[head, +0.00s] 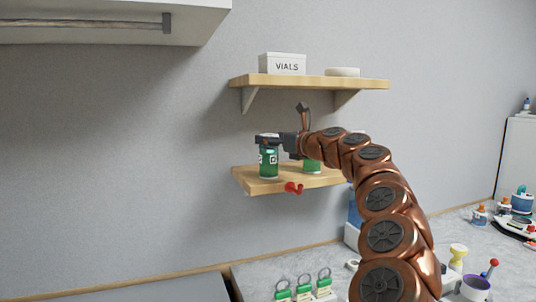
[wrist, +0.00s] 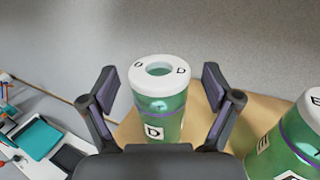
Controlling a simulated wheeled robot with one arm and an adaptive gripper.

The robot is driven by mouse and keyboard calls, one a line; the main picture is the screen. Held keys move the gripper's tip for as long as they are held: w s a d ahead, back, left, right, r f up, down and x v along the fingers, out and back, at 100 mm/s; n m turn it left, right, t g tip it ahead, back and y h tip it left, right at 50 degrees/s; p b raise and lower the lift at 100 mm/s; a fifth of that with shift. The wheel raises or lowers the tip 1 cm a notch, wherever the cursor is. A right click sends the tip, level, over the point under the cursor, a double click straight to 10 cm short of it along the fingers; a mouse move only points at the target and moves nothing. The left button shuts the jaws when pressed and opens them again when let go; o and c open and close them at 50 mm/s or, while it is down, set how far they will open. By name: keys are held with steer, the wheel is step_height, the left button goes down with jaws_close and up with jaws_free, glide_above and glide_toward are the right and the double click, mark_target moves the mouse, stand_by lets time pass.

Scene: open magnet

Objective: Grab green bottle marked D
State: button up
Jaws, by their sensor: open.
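The green bottle marked D (head: 268,165) stands upright on the lower wooden shelf, near its left end. In the wrist view the bottle (wrist: 163,112) shows a white lid with a round hole, D marks on the lid and a D label on its side. My gripper (wrist: 160,80) is open, with one finger to the left and one to the right of the bottle in that view. In the head view my gripper (head: 268,139) is at the bottle's top.
A second green bottle (wrist: 290,140) stands close on the right; its lid letter is cut off. It is partly behind my arm in the head view (head: 312,166). A red hook-like part (head: 293,188) is at the lower shelf's (head: 262,187) front edge. An upper shelf (head: 300,82) holds a VIALS box (head: 283,64).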

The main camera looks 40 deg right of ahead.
steer(key=shift+w+a, duration=0.15)
steer(key=shift+w, duration=0.55)
jaws_close()
stand_by(0.3)
